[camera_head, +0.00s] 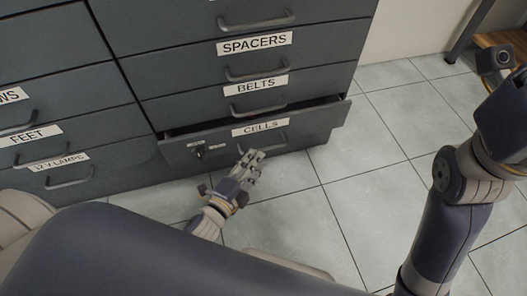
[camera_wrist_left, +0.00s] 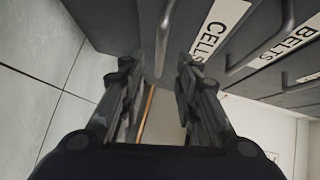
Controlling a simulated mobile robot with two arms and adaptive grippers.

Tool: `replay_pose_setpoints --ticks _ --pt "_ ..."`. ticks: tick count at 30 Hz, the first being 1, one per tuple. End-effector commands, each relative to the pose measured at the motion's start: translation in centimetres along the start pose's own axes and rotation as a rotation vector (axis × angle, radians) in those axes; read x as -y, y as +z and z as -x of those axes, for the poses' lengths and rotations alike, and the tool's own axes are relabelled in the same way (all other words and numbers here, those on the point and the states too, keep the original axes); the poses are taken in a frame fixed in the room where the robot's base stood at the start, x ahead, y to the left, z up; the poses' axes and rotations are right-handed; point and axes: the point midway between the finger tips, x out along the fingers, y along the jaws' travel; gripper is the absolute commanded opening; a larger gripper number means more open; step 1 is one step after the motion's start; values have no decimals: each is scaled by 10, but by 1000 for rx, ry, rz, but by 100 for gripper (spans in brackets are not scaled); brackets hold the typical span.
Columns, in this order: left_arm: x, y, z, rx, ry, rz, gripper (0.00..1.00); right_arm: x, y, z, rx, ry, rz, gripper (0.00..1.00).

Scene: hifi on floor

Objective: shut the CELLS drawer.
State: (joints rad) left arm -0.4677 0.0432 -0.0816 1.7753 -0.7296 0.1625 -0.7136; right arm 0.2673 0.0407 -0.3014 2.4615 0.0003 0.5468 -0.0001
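The CELLS drawer (camera_head: 308,133) is the lowest in the right column of the dark grey cabinet. It stands slightly open, with a dark gap above its front. Its label and part of its bar handle (camera_head: 270,143) show. The handle also shows at the top of the left wrist view (camera_wrist_left: 166,30), with the CELLS label (camera_wrist_left: 213,30) to its right. My left gripper (camera_head: 254,156) is low in front of the drawer, close to the handle. In the wrist view its fingers (camera_wrist_left: 160,80) are apart with nothing between them; whether they touch the drawer is unclear. My right gripper is outside the picture.
The BELTS (camera_head: 215,97) and SPACERS (camera_head: 190,58) drawers above look shut. The FEET (camera_head: 75,130) and 12 V LAMPS (camera_head: 110,165) drawers are on the left. A small keyed lock (camera_head: 198,153) sits on the CELLS front. Pale tiled floor (camera_head: 390,130) is clear to the right.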

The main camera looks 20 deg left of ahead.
Motion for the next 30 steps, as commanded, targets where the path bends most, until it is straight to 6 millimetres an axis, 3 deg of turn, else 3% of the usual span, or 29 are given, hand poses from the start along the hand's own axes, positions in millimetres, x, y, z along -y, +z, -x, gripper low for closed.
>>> replay_pose_setpoints --ticks 3,9,20,21,25,30 --pt "-3 0 -24 -2 -2 -3 30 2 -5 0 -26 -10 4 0" --pt "-2 0 -48 -1 0 -1 30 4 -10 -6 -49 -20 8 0" --pt "0 0 -54 0 1 0 30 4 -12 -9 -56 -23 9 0" --pt "-1 0 -54 0 1 0 28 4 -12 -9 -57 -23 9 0" --pt "-1 0 -54 0 1 0 0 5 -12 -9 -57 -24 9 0" --pt "-1 0 -54 0 1 0 0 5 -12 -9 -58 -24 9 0"
